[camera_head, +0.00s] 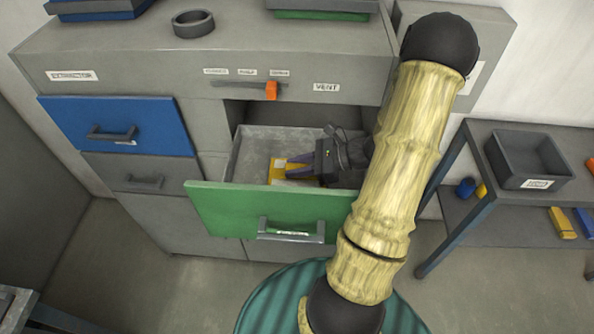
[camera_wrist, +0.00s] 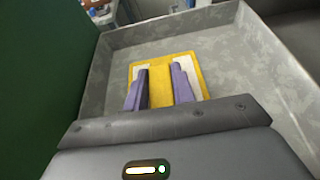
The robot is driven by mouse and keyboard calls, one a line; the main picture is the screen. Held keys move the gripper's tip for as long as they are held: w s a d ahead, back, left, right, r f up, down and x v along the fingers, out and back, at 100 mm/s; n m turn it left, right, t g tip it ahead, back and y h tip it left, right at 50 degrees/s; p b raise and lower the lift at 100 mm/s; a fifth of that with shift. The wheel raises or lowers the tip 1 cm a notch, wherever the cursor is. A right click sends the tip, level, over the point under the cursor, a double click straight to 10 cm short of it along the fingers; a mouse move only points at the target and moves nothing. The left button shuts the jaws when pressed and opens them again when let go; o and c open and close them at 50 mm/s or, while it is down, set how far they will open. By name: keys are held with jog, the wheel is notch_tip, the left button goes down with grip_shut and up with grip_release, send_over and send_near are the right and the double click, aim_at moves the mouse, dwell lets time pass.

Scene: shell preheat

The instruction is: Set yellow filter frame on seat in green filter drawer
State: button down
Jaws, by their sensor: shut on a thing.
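The yellow filter frame (camera_wrist: 188,62) is a flat square with pale panels, inside the open green filter drawer. It also shows in the head view (camera_head: 279,164), partly hidden by my gripper. My gripper (camera_wrist: 160,75) has both purple fingers over the frame and is shut on it; it also shows reaching into the drawer in the head view (camera_head: 288,166). The green filter drawer (camera_head: 270,211) is pulled out, with grey inner walls (camera_wrist: 226,19). The frame lies low in the drawer; I cannot tell whether it touches the floor. No seat can be made out under it.
A blue drawer (camera_head: 122,126) is at the left of the cabinet, looking closed. An orange slider (camera_head: 271,90) sits above the open drawer. A dark ring (camera_head: 193,23) lies on the cabinet top. A side table with a grey bin (camera_head: 528,157) stands at right.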

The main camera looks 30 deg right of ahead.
jog(key=shift+f, duration=1.15)
jog(key=c, duration=1.2)
grip_release()
jog(key=shift+o, duration=0.2)
jog(key=b+v, duration=0.2)
jog(key=v, duration=1)
